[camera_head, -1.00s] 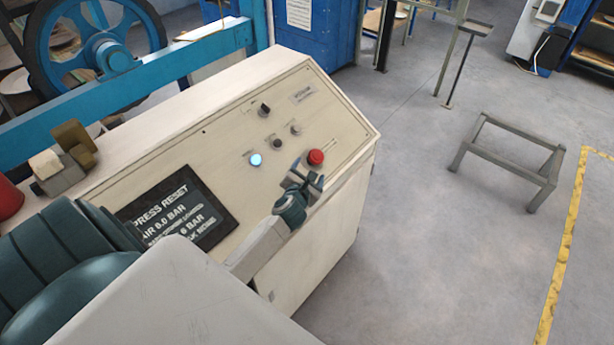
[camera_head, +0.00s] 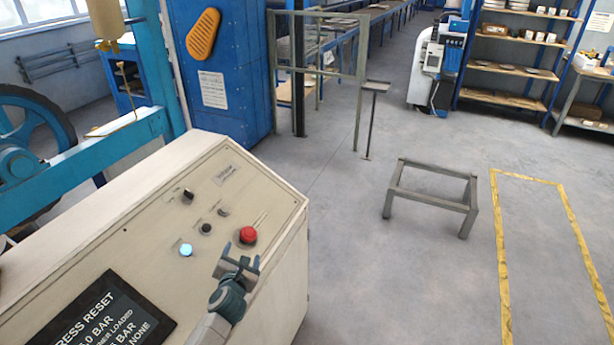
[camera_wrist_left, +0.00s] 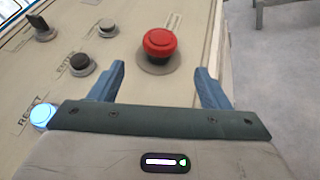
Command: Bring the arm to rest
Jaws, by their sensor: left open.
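My left gripper (camera_head: 240,258) is in front of the cream control panel (camera_head: 150,230), near its right side. In the left wrist view its two blue-grey fingers (camera_wrist_left: 160,85) stand apart with nothing between them. The red push button (camera_head: 248,235) is just beyond the fingertips; in the wrist view the button (camera_wrist_left: 160,43) shows ahead of the gap, apart from the fingers. A lit pale blue button (camera_head: 186,250) is left of the gripper. It also shows in the wrist view (camera_wrist_left: 41,115), labelled RESET. My right gripper is not in view.
Dark knobs (camera_head: 188,196) sit on the panel above a black display (camera_head: 105,318). A blue machine frame (camera_head: 90,150) with a wheel stands at the left. A low grey stand (camera_head: 435,197) is on the floor at the right, beside yellow floor lines (camera_head: 503,260). Floor between is clear.

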